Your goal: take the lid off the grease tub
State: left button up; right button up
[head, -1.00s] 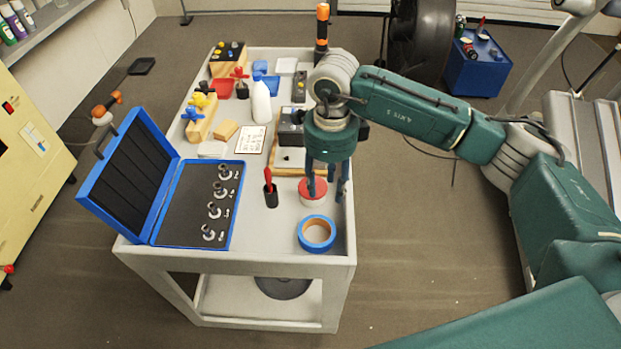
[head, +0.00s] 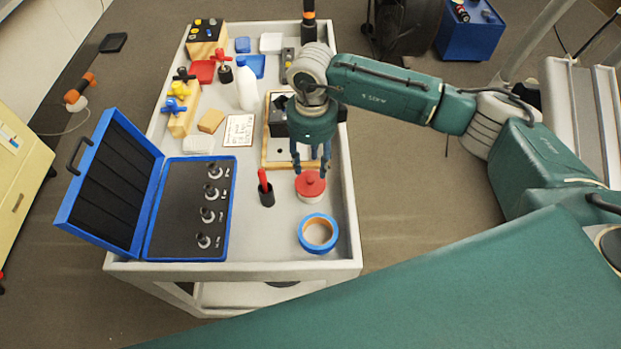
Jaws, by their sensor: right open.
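The grease tub (head: 312,198) is a small pale round tub near the right edge of the cart top. Its red lid (head: 310,183) with a round knob sits on it. My right gripper (head: 311,172) points down just above and behind the lid, its fingers apart with nothing between them. I cannot tell exactly how far the fingertips are from the knob. My left gripper is not in view.
A blue tape roll (head: 318,233) lies just in front of the tub. A red-handled tool in a black holder (head: 266,190) stands to its left. An open blue case (head: 190,210) fills the cart's left front. A wooden-framed tray (head: 290,160) lies behind the gripper.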

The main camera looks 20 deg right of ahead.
aim_at(311, 178)
jog(key=shift+f, duration=0.35)
jog(key=shift+a+f+p, duration=0.2)
jog(key=shift+f+p, duration=1.05)
notch_tip(311, 178, down, 2)
jog(key=shift+f, duration=0.2)
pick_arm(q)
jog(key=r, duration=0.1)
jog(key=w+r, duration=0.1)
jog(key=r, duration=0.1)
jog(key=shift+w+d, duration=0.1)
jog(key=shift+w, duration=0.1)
pick_arm(e)
jog(key=c, duration=1)
